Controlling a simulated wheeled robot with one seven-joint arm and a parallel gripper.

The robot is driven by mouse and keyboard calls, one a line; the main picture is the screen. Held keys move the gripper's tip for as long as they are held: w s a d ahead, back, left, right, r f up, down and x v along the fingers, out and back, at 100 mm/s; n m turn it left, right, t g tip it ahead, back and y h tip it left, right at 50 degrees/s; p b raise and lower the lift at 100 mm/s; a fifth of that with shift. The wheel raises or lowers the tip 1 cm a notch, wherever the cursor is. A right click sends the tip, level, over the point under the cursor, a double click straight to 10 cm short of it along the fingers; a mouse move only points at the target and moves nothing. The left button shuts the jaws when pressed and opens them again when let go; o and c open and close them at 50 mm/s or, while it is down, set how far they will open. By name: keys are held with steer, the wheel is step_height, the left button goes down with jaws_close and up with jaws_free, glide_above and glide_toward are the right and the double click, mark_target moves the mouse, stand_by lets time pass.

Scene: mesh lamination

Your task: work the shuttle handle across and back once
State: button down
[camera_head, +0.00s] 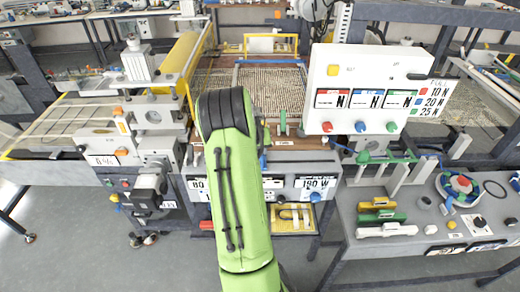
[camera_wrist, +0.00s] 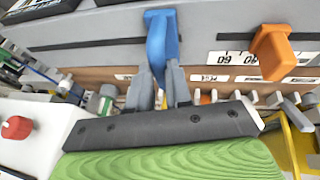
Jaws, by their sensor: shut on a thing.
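A blue handle (camera_wrist: 161,38), which appears to be the shuttle handle, stands on the grey front bar (camera_wrist: 95,22) in the wrist view. It is at the right end of a long dark slot that runs to the left. My gripper (camera_wrist: 160,75) has its two grey fingers around the handle's lower part, shut on it. In the head view my green arm hides my gripper. A small blue piece (camera_head: 262,161) shows beside the arm there, perhaps the same handle.
An orange handle (camera_wrist: 274,52) stands close to the right by a numbered scale in the wrist view. A white panel (camera_head: 345,88) with coloured knobs stands right of my arm. A side table (camera_head: 395,245) holds small parts. Grey floor is open at lower left.

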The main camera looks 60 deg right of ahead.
steer(key=s+d, duration=0.3)
steer(key=s, duration=0.4)
steer(key=s+d+b, duration=0.1)
steer(key=s+d, duration=0.3)
steer(key=s, duration=0.4)
steer(key=s+d+b, duration=0.1)
steer(key=s+d, duration=0.3)
steer(key=s, duration=0.3)
steer(key=shift+s+d+r, duration=0.1)
steer(key=shift+s, duration=0.05)
steer(key=c, duration=1.1)
jaws_free()
steer(key=shift+s+d, duration=0.1)
steer(key=shift+s, duration=0.05)
steer(key=shift+o, duration=0.2)
steer(key=shift+w+r+b, duration=0.2)
steer(key=shift+r+b, duration=0.1)
steer(key=b+v, duration=0.1)
steer(key=v, duration=1.4)
steer(key=shift+a, duration=0.25)
